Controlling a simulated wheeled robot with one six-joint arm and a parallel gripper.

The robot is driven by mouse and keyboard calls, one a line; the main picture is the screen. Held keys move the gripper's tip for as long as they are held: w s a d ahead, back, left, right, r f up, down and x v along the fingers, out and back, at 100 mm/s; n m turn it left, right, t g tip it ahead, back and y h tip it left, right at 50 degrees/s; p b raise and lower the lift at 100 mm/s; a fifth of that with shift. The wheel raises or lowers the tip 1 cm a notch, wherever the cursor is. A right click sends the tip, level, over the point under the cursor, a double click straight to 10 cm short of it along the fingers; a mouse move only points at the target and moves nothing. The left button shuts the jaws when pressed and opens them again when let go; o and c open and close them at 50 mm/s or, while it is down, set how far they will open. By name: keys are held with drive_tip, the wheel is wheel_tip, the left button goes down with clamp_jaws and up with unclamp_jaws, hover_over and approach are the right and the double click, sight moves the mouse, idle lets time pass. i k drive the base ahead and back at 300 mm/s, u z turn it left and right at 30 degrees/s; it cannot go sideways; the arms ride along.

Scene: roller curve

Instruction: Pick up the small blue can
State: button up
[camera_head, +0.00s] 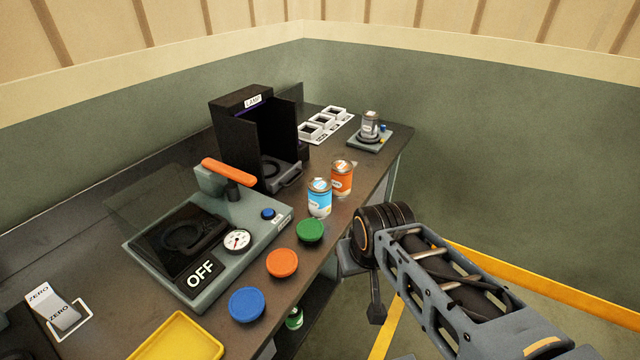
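The small blue can (319,200) stands upright on the dark bench near its front edge, with a light lid and a white and blue label. An orange can (341,178) stands just behind it to the right. My gripper (362,285) is at the end of my arm, off the bench's front edge, to the right of and nearer than the blue can. It is apart from the can. Its fingers are partly hidden by the wrist, so I cannot tell whether they are open or shut.
Blue (246,304), orange (282,262) and green (310,230) lids lie along the front edge. A grey machine marked OFF (200,250) and a black lamp box (245,140) stand behind. A grey can (369,124) sits on a device at the far end. A yellow tray (180,340) is nearest.

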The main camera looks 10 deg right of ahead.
sight(319, 188)
drive_tip(key=z, duration=1.55)
drive_tip(key=i, duration=1.95)
drive_tip(key=u, duration=4.5)
